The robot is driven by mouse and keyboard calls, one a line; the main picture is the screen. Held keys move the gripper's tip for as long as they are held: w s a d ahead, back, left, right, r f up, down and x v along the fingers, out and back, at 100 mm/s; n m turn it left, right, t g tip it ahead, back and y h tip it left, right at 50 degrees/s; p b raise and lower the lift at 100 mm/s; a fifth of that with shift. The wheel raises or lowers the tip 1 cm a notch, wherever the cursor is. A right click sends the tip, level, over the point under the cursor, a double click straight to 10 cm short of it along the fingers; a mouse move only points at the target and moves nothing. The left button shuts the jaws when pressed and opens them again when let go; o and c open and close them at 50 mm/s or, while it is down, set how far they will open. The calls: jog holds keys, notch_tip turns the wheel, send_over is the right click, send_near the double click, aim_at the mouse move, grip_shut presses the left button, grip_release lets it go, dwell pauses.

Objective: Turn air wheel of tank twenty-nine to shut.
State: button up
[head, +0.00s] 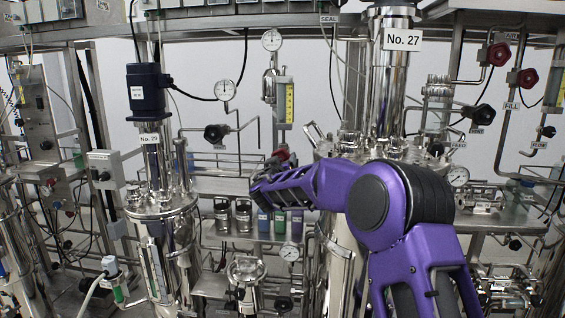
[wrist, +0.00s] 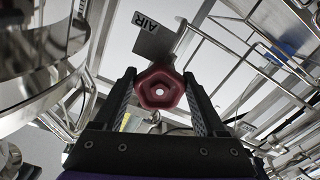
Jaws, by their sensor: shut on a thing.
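A dark red wheel (wrist: 157,100) with a pale hub sits between the two fingers of my gripper (wrist: 160,80) in the wrist view. The fingers are shut on its sides. A tag reading AIR (wrist: 148,36) is fixed behind the wheel. In the head view, tank twenty-nine (head: 163,235) stands at the left, with its No. 29 label (head: 150,138) under a dark blue motor. My purple arm reaches left toward it, and its end is right of the tank. The fingertips cannot be made out there. A small red part shows just above the arm's end, and I cannot tell if it is the same wheel.
A tank labelled No. 27 (head: 402,39) stands behind my arm at the right. A dark valve wheel (head: 214,133) and a gauge (head: 225,90) are near tank twenty-nine. Pipes and rails crowd the wrist view.

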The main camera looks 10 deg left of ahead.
jog(key=shift+m, duration=0.8)
jog(key=o, duration=1.3)
jog(key=shift+a, duration=0.1)
jog(key=shift+s, duration=0.1)
jog(key=s, duration=1.7)
jog(key=shift+s+a, duration=0.15)
jog(key=shift+a, duration=0.1)
